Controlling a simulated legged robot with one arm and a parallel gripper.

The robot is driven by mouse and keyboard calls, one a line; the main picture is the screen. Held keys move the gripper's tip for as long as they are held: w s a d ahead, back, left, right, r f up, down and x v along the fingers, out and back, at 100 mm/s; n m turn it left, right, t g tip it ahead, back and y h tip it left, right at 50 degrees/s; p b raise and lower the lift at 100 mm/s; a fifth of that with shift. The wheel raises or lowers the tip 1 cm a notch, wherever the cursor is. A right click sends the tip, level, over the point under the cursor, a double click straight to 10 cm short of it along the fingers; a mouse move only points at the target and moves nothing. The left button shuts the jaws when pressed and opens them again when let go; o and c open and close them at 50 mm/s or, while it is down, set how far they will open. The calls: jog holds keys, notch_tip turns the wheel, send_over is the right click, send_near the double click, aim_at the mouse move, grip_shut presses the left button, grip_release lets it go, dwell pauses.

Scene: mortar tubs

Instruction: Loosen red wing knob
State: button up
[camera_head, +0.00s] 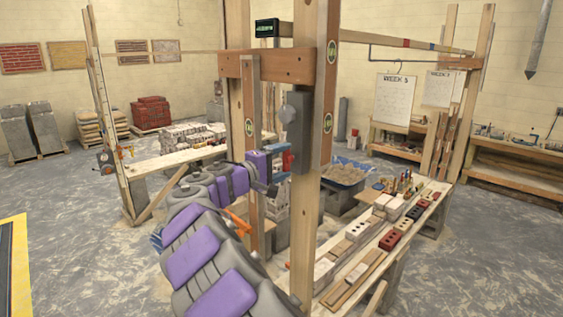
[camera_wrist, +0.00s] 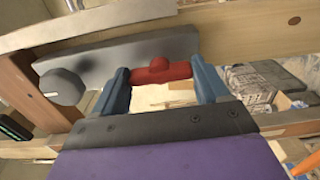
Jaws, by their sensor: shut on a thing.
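The red wing knob (camera_wrist: 161,72) sits on the side of a grey metal box, between my gripper's two blue fingers in the wrist view. My gripper (camera_wrist: 163,84) is shut on the knob, one finger at each end of its wings. In the head view the knob (camera_head: 288,160) shows as a small red patch at the grey box (camera_head: 300,135) on the wooden post. My gripper (camera_head: 281,162) reaches it from the left there, and its fingers are partly hidden. The grey box also shows in the wrist view (camera_wrist: 120,65).
A round grey dial (camera_wrist: 62,87) is on the same box. Wooden posts and a crossbeam (camera_head: 270,68) stand close around my arm. A bench (camera_head: 345,275) with bricks and tools runs along the right. The floor at the left is mostly clear.

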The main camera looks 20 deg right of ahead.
jog(key=shift+f, duration=0.1)
jog(key=o, duration=1.1)
jog(key=shift+w, duration=0.3)
jog(key=shift+c, duration=0.2)
jog(key=shift+s+a, duration=0.1)
jog(key=shift+s, duration=0.15)
jog(key=b+v, duration=0.2)
jog(key=v, duration=1.5)
jog(key=shift+a+b, duration=0.2)
jog(key=shift+b, duration=0.1)
